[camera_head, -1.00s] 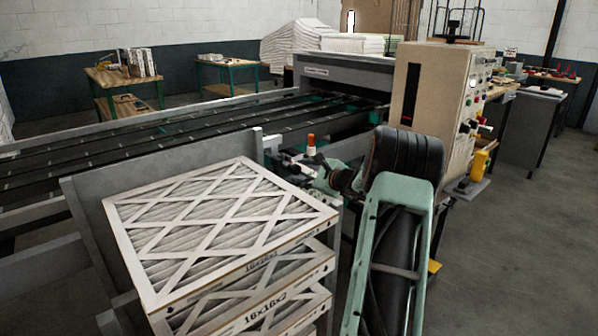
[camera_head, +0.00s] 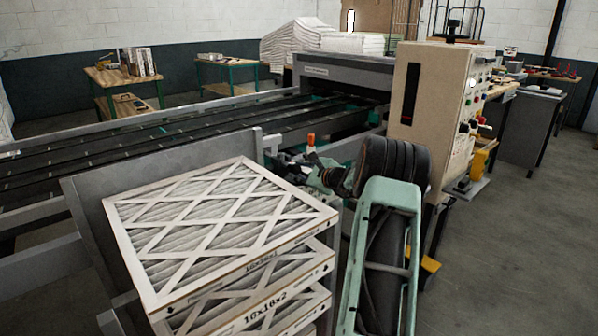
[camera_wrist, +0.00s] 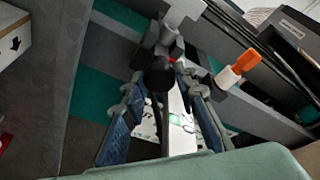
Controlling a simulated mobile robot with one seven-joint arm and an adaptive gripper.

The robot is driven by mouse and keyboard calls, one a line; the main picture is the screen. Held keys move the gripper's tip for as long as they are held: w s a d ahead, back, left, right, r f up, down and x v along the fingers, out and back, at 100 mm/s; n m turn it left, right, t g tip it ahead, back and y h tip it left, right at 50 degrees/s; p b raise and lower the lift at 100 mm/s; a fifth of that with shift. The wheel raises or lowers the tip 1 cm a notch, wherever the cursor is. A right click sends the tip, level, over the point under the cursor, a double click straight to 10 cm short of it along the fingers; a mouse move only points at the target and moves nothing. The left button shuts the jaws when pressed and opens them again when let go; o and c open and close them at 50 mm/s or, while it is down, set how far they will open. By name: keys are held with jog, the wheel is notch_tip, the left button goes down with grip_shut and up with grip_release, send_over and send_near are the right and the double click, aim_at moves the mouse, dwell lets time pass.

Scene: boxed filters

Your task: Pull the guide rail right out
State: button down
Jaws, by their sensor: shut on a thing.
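My gripper (camera_wrist: 162,82) reaches in at the side of the conveyor, and its blue-padded fingers stand on both sides of a black round knob (camera_wrist: 160,76). It is shut on this knob, which seems to belong to the guide rail. Grey and white fittings (camera_wrist: 172,28) show just beyond the knob; the rail's full length cannot be made out. In the head view my gripper (camera_head: 318,172) is small and partly hidden by my arm, at the conveyor's near edge behind the filter stack. The knob cannot be made out there.
A white cylinder with an orange cap (camera_wrist: 240,68) stands close right of my fingers; the orange cap also shows in the head view (camera_head: 311,139). Boxed filters (camera_head: 220,230) are stacked at the front left beside a grey panel (camera_head: 90,215). A beige control cabinet (camera_head: 432,100) stands right.

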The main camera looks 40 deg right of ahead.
jog(key=shift+s+d+f+b, duration=0.1)
jog(key=shift+s+f+b, duration=0.1)
jog(key=shift+s+b, duration=0.3)
jog(key=s+d+b, duration=0.2)
jog(key=s+b, duration=0.6)
jog(key=s, duration=2.1)
jog(key=shift+s+b, duration=0.35)
jog(key=shift+d, duration=0.1)
jog(key=c, duration=1.5)
grip_release()
jog(key=shift+s+r, duration=0.1)
jog(key=shift+r, duration=0.05)
jog(key=shift+c, duration=0.2)
jog(key=v, duration=1.2)
